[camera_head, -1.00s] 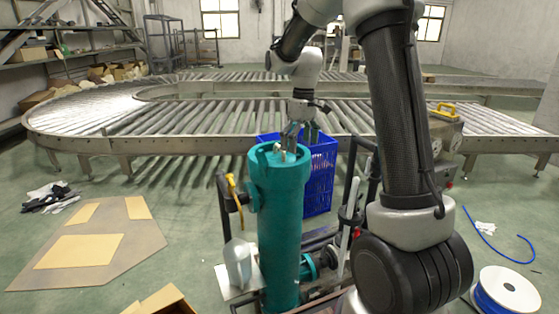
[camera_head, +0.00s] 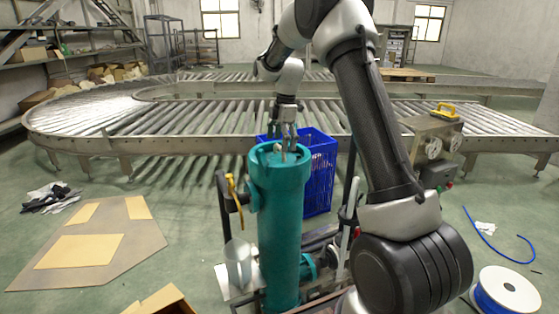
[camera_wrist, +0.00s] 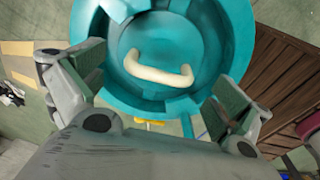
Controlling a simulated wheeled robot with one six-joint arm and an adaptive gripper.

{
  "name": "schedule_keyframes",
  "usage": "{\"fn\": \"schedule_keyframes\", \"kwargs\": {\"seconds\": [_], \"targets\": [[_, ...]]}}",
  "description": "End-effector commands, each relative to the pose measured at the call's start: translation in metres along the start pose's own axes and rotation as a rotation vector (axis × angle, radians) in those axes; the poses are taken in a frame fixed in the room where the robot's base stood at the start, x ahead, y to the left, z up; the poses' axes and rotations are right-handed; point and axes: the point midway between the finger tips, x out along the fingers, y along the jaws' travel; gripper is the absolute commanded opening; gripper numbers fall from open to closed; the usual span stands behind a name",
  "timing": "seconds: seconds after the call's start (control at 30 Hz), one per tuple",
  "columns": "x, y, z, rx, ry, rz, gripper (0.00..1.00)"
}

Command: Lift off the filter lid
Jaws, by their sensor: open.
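The teal filter housing (camera_head: 281,225) stands upright, a tall cylinder with a wider collar at its top. Its round teal lid (camera_wrist: 195,40) sits in the top, with a cream bar handle (camera_wrist: 158,68) across it; the handle also shows small in the head view (camera_head: 279,150). My gripper (camera_head: 287,143) is above the lid, pointing down. In the wrist view my gripper (camera_wrist: 155,95) has its two fingers wide apart, one on each side of the handle, with nothing between them held. I cannot tell its exact height above the handle.
A blue crate (camera_head: 320,180) stands just behind the housing. A yellow lever (camera_head: 234,188) and a clear jug (camera_head: 239,262) are at its left. A roller conveyor (camera_head: 200,123) runs behind. Cardboard (camera_head: 90,245) lies on the floor at left, a hose spool (camera_head: 507,290) at right.

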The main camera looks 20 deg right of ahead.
Motion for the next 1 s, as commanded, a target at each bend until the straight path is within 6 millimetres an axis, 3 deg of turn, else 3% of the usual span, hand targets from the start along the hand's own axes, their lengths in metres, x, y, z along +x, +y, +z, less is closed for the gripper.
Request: {"fn": "schedule_keyframes", "kwargs": {"seconds": [0.2, 0.47, 0.77, 1.0], "targets": [[0.029, 0.000, -0.001, 0.001, -0.001, -0.001, 1.00], [0.031, 0.000, -0.001, 0.001, -0.001, 0.001, 0.98], [0.031, 0.000, -0.001, 0.002, -0.001, 0.001, 0.44], [0.030, 0.000, -0.001, 0.002, -0.001, 0.001, 0.40]]}}
